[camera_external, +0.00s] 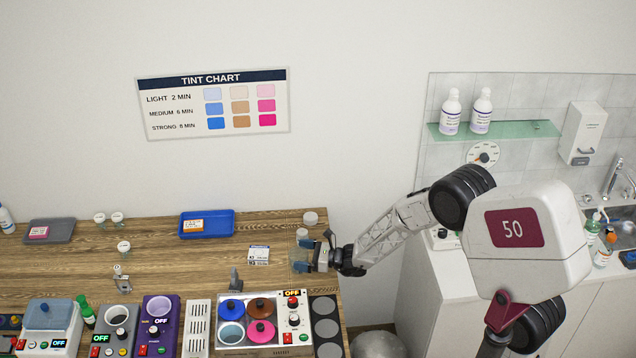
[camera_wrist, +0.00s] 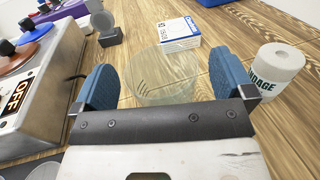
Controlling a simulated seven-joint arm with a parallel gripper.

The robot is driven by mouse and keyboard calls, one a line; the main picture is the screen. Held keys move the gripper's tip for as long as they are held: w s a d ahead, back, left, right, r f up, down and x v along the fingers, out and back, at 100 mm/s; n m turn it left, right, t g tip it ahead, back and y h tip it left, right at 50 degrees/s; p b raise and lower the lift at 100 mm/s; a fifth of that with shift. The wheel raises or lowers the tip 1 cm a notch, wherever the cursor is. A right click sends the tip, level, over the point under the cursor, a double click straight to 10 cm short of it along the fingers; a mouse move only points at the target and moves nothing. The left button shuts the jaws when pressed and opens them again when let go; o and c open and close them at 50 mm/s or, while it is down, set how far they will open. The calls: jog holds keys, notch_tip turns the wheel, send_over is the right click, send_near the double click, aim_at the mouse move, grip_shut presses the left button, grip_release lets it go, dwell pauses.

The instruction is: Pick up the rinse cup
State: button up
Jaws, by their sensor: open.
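A clear, see-through cup with dark marks on its side (camera_wrist: 160,82) stands on the wooden table in the wrist view. I take it for the rinse cup. My gripper (camera_wrist: 165,86) is open, with one blue-padded finger on each side of the cup. Gaps show between the cup and both pads. The cup's near lower part is hidden by my gripper body. In the external view my gripper (camera_external: 304,255) is low over the right end of the table, and the cup is hard to make out there.
A white roll lettered "…DAGE" (camera_wrist: 276,70) stands just right of my right finger. A small blue and white box (camera_wrist: 179,33) lies beyond the cup. A metal multi-pot heater (camera_external: 262,325) is on the left in the wrist view. A blue tray (camera_external: 207,224) sits farther back.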

jog(key=shift+w+a, duration=0.2)
jog(key=shift+a, duration=0.45)
jog(key=shift+c, duration=0.2)
jog(key=c, duration=0.9)
jog(key=shift+r, duration=0.15)
notch_tip(320, 180, up, 10)
jog(key=shift+f, duration=0.15)
